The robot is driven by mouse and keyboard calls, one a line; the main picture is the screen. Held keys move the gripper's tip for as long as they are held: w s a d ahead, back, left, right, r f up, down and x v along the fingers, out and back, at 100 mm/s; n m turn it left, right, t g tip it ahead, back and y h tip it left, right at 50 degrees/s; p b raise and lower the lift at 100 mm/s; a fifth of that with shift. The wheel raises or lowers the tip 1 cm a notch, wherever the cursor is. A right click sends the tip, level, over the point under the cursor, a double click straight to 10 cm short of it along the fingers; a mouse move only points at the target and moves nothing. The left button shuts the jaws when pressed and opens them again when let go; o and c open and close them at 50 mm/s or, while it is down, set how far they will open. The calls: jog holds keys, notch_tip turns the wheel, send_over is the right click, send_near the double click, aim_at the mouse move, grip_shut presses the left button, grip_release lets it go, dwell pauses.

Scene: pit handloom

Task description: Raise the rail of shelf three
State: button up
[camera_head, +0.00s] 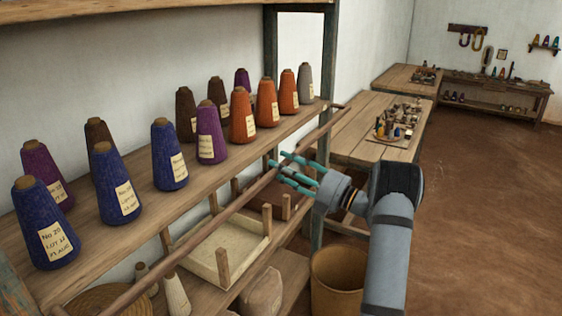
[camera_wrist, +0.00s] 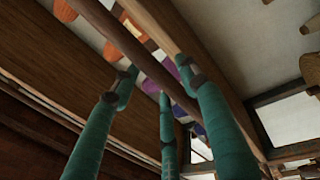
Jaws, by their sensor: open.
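The rail (camera_head: 215,220) is a long, thin brown wooden rod. It runs along the front of the shelf (camera_head: 110,262) that holds the yarn cones, below its front edge over much of its length. My gripper (camera_head: 284,168) has green fingers and is open at the rail, towards its far end. In the wrist view the rail (camera_wrist: 128,45) crosses diagonally near the spread fingertips (camera_wrist: 160,80). I cannot tell whether any finger touches it.
Purple, blue, brown, orange and grey cones (camera_head: 168,155) stand on the shelf. A lower shelf holds a pale tray (camera_head: 225,250) and upright pegs. A rack post (camera_head: 329,60) stands just beyond my gripper. A basket (camera_head: 337,282) is below; tables (camera_head: 375,128) stand behind.

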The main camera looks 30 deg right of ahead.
jog(key=shift+w+a, duration=0.2)
jog(key=shift+w, duration=0.1)
jog(key=shift+c, duration=0.2)
grip_shut()
dwell(0.6)
